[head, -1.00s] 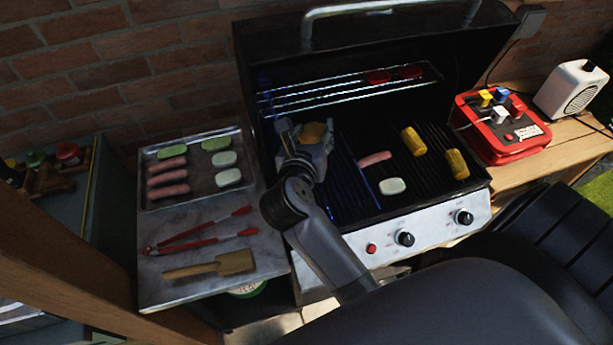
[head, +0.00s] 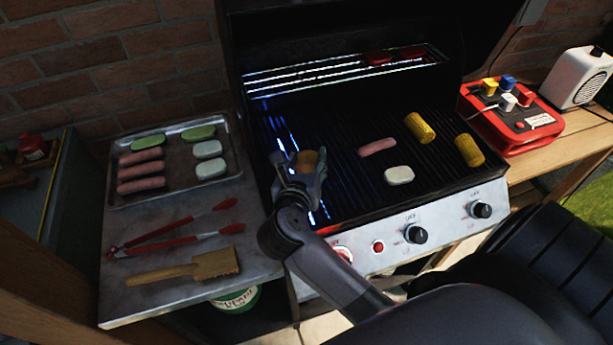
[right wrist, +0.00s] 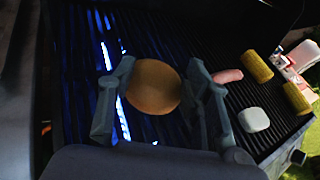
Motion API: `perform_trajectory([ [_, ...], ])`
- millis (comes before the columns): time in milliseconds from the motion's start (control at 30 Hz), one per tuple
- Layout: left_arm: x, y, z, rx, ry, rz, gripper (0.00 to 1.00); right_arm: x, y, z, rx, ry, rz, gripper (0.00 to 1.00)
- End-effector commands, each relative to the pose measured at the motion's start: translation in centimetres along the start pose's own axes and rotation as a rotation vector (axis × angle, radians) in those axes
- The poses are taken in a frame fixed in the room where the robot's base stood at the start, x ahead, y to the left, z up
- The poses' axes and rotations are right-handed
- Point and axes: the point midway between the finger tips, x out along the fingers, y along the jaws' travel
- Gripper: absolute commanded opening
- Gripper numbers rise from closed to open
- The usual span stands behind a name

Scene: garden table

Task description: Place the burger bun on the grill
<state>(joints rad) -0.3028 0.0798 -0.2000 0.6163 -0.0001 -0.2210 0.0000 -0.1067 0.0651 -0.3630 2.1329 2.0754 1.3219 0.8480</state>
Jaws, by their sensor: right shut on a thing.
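The burger bun (head: 308,160) is round and golden brown. My right gripper (head: 300,168) is shut on it, over the left part of the grill (head: 338,185). In the right wrist view the bun (right wrist: 153,87) sits between the two fingers of the gripper (right wrist: 155,92), with dark grate bars and glowing blue burner light behind it. I cannot tell whether the bun touches the grate. My left gripper is not in view.
On the grate lie a sausage (head: 378,147), a white piece (head: 398,175) and two corn pieces (head: 420,127). A red box (head: 497,135) stands right.

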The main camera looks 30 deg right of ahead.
Motion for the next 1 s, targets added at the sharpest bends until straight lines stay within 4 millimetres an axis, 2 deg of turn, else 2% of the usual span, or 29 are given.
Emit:
perform_trajectory([
  [100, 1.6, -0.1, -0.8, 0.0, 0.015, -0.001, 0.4, 0.6, 0.3, -1.8, -0.001, 0.0, 0.0, 0.1],
  [267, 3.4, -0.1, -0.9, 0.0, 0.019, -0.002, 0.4, 1.2, 0.6, -3.7, -0.002, -0.001, 0.0, 0.1],
  [667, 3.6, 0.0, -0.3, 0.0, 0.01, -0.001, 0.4, 1.3, 0.6, -4.0, 0.0, 0.001, 0.0, 0.1],
  [700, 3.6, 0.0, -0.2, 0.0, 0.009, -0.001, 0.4, 1.3, 0.6, -4.0, 0.0, 0.001, -0.001, 0.45],
  [1000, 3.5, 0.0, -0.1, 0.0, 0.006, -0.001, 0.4, 1.2, 0.6, -3.9, -0.001, 0.001, 0.0, 0.65],
])
